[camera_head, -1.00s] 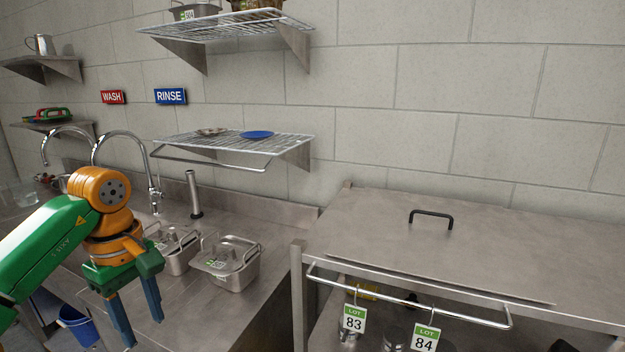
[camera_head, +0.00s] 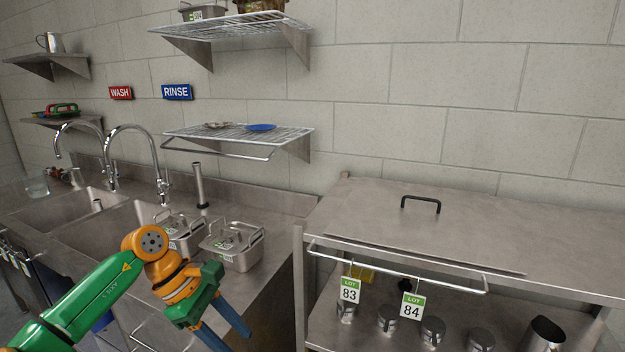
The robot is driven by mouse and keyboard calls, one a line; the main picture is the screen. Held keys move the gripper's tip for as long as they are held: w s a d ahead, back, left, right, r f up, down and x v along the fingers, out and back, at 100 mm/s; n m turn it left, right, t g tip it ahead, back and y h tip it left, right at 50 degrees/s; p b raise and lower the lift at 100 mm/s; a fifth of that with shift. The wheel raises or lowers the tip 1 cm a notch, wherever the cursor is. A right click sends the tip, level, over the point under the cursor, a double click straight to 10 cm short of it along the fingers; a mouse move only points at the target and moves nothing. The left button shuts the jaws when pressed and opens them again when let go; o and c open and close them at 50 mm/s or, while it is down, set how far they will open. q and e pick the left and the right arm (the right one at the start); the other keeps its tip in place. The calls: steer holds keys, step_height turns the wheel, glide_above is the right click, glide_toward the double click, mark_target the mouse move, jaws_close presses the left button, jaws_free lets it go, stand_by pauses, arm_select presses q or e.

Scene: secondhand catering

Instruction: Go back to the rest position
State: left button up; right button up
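My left gripper (camera_head: 226,335) hangs low at the lower left of the head view, in front of the sink counter's front edge. Its two blue fingers point down and stand apart with nothing visible between them, so it is open. It is below and in front of the two steel pans and apart from them. My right gripper is not in view.
Two lidded steel pans (camera_head: 232,245) stand on the sink counter (camera_head: 275,215), left of a steel cabinet (camera_head: 360,205) with a black handle. Its front rail (camera_head: 400,268) carries lot tags 83 and 84. A wire shelf (camera_head: 240,138) holds a blue plate.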

arm_select(q)
steer(key=w+d+f+n+t+h, duration=0.1)
steer(key=d+f+n+t+h, duration=0.1)
steer(key=d+f+n+h, duration=0.3)
steer(key=w+d+f+n+t+h, duration=0.1)
steer(key=w+d+n+t+h, duration=0.1)
steer(key=d+n+h, duration=0.35)
steer(key=w+a+f+n+t+y, duration=0.1)
steer(key=a+f+n+t+y, duration=0.2)
steer(key=f+n, duration=0.5)
steer(key=w+a+f+n+t+y, duration=0.1)
steer(key=f+n+t+y, duration=0.3)
steer(key=n, duration=0.7)
steer(key=s+a+f+n+t+y, duration=0.1)
steer(key=s+a+f+n+y, duration=0.15)
steer(key=f+n, duration=0.3)
steer(key=s+a+f+n+y, duration=0.2)
steer(key=s+a+f+n, duration=0.2)
steer(key=f, duration=0.3)
steer(key=s+a+f+n+g+y, duration=0.35)
steer(key=s+f+n, duration=0.35)
steer(key=s+f, duration=0.3)
steer(key=s+a+f+n+g+y, duration=0.1)
steer(key=s+f+n+g, duration=0.2)
steer(key=s, duration=0.9)
steer(key=s+a+f+n+g, duration=0.1)
steer(key=s+f+n+g, duration=0.3)
steer(key=s, duration=0.9)
steer(key=shift+s+n+y, duration=0.3)
steer(key=shift+y, duration=0.05)
